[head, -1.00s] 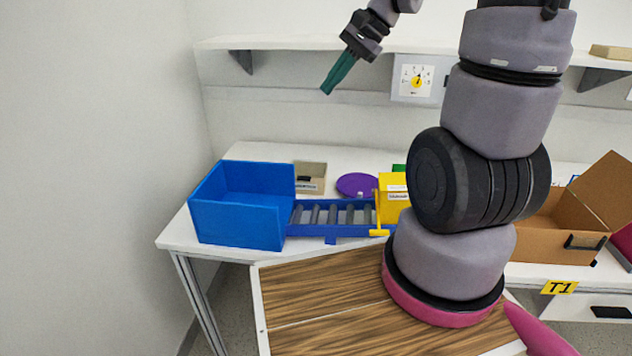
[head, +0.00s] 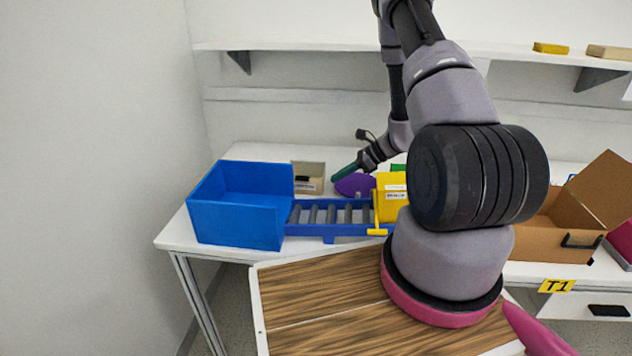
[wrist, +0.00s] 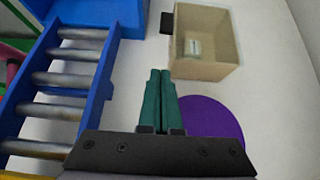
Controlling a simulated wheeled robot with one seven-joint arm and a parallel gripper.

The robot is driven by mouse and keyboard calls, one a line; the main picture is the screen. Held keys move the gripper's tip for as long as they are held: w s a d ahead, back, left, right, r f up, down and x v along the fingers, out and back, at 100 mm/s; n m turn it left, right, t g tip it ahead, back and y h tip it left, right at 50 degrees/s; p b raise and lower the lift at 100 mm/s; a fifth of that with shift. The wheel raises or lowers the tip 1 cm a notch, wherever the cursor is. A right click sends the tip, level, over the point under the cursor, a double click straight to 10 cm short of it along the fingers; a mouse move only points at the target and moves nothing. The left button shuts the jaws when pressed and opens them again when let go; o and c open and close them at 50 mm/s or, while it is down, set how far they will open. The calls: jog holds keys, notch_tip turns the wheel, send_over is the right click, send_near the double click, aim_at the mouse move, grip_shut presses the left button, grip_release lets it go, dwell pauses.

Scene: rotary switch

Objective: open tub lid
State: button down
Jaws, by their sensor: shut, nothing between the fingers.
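A flat purple round piece, which looks like a lid (head: 352,186), lies at the back of the white table; my gripper partly covers it in the head view. It also shows in the wrist view (wrist: 212,122), right of my fingers. I cannot tell whether a tub is under it. My gripper (head: 334,179) has teal fingers, low over the table beside the purple piece. In the wrist view the fingers (wrist: 161,72) are together with nothing between them. I cannot tell the gap to the table.
A small beige open box (head: 308,178) stands just beyond the fingertips. A blue bin (head: 238,218) is at the left, joined by a blue roller conveyor (head: 330,228). A yellow box (head: 390,200) is right of it. An open cardboard box (head: 550,240) stands further right.

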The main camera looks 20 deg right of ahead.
aim_at(315, 180)
jog(key=shift+a+f, duration=0.1)
jog(key=shift+f, duration=0.25)
jog(key=x, duration=0.9)
jog(key=shift+w+a, duration=0.1)
notch_tip(315, 180, up, 2)
jog(key=shift+w+r, duration=0.1)
jog(key=shift+a+r, duration=0.1)
jog(key=shift+r, duration=0.75)
jog(key=shift+r, duration=0.1)
